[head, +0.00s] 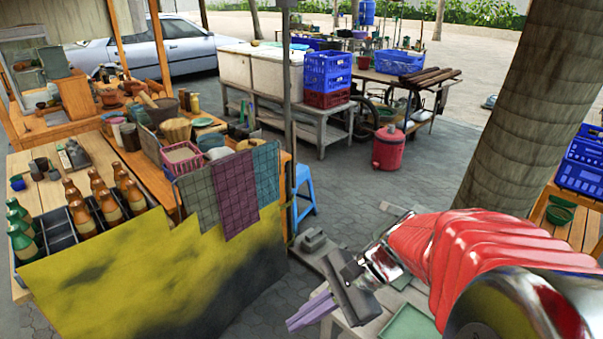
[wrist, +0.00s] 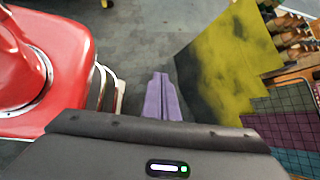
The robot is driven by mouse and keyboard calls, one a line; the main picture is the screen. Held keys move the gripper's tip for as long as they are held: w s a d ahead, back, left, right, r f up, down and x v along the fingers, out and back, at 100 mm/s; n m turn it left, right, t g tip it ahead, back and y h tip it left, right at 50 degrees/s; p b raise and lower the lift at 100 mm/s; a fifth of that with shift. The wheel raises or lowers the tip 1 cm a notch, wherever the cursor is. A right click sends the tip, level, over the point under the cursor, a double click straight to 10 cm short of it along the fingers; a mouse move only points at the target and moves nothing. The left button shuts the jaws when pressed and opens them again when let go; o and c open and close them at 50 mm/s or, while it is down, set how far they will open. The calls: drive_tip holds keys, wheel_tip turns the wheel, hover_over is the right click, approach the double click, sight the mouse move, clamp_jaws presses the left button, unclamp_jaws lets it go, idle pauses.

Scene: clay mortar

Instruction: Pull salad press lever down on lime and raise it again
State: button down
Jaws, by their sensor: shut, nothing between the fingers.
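My gripper (head: 292,325) reaches out low at the right of centre in the head view, over a pale bench. Its purple fingers are closed together and hold nothing. They also show in the wrist view (wrist: 160,78), pointing toward the grey paving. I cannot make out a salad press, its lever or a lime in either view. My arm and gripper hide part of the bench.
A green tray (head: 408,325) lies on the bench below my arm. A yellow and black sheet (head: 150,285) hangs left of the gripper. Bottles (head: 105,200) crowd the left stall. A blue stool (head: 303,190), a red cooler (head: 389,148) and a tree trunk (head: 525,105) stand beyond.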

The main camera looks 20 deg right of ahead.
drive_tip(key=w+d+r+m+t+y, duration=0.1)
drive_tip(key=w+d+m+t, duration=0.25)
drive_tip(key=d+m, duration=0.3)
drive_tip(key=w+d+r+m+t+y, duration=0.1)
drive_tip(key=w+d+m+t+y, duration=0.1)
drive_tip(key=d+m+t, duration=0.4)
drive_tip(key=s+d+m+t+h, duration=0.2)
drive_tip(key=d+m, duration=0.4)
drive_tip(key=d, duration=0.3)
drive_tip(key=s+d+f+m+t+h, duration=0.1)
drive_tip(key=d+m+t+h, duration=0.4)
drive_tip(key=d, duration=0.4)
drive_tip(key=shift+s+d+m+h, duration=0.25)
drive_tip(key=shift+s+m+h, duration=0.2)
drive_tip(key=shift+m, duration=0.7)
drive_tip(key=shift+w+t, duration=0.15)
drive_tip(key=shift+t, duration=0.1)
